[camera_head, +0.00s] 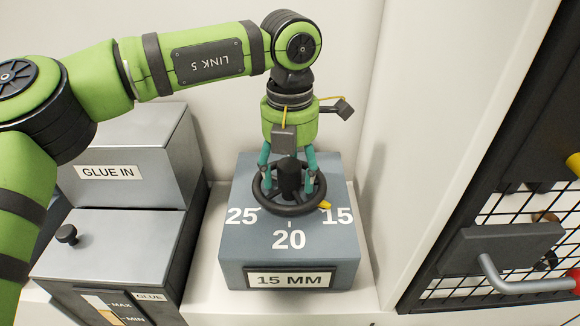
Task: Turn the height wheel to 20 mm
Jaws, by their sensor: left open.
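The black height wheel (290,209) lies on top of a grey box (240,262) marked 25, 20 and 15. A yellow pointer (325,205) on the wheel's rim is beside the 15 mark at the right. A plate (290,281) on the box front reads 15 MM. My left gripper (290,185) points down over the wheel, its teal fingers open on either side of the dark central hub. The fingertips are at the wheel; I cannot tell whether they touch it. My right gripper is not in view.
A grey glue unit (131,225) with a GLUE IN label and a black knob (66,234) stands close to the left of the box. A pale wall panel (400,130) rises at the right, with a dark mesh door and handle (525,284) beyond it.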

